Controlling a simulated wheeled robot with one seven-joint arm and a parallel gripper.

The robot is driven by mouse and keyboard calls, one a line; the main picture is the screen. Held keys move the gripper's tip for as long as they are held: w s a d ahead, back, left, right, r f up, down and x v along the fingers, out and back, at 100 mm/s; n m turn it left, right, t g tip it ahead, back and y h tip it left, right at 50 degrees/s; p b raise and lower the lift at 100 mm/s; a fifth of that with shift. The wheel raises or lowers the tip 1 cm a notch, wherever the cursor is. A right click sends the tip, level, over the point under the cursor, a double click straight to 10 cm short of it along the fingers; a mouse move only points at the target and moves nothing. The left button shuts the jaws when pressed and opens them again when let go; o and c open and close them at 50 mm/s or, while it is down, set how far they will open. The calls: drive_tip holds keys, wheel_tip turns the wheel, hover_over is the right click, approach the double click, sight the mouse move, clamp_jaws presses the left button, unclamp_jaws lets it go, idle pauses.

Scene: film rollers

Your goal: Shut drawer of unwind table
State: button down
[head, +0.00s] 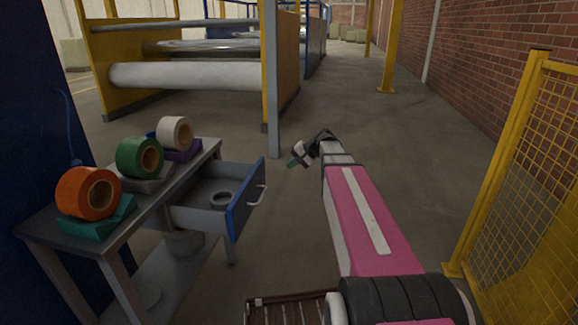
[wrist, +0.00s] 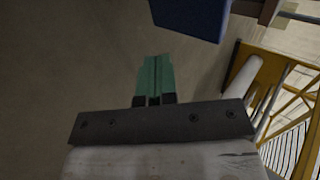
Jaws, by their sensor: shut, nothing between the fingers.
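The unwind table (head: 62,228) stands at the left in the head view. Its drawer (head: 240,200) is pulled out toward the right, with a blue front and a pale handle (head: 257,196). A dark ring (head: 221,199) lies inside the drawer. My gripper (head: 292,163) is in the air to the right of and beyond the drawer front, apart from it. In the wrist view its green fingers (wrist: 154,78) are together and empty. A blue panel (wrist: 190,15), which looks like the drawer front, shows at the top of the wrist view.
Orange (head: 88,193), green (head: 139,158) and white (head: 174,134) tape rolls sit on the table top. A grey post (head: 272,90) and large rollers (head: 180,75) stand beyond. A yellow mesh fence (head: 525,170) is at the right. Floor between drawer and fence is otherwise clear.

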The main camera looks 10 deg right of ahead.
sight(263, 176)
drive_tip(key=x, duration=0.3)
drive_tip(key=r+x, duration=0.1)
drive_tip(key=x, duration=0.2)
drive_tip(key=a+x, duration=0.1)
drive_tip(key=x, duration=0.3)
drive_tip(key=shift+w+r, duration=0.2)
drive_tip(key=shift+w+a, duration=0.2)
drive_tip(key=shift+a, duration=0.55)
drive_tip(key=shift+a, duration=0.1)
drive_tip(key=w+a, duration=0.2)
drive_tip(key=a, duration=0.5)
drive_tip(key=w+a, duration=0.3)
drive_tip(key=a, duration=0.4)
drive_tip(key=w+a, duration=0.3)
drive_tip(key=a, duration=0.4)
drive_tip(key=shift+a, duration=0.35)
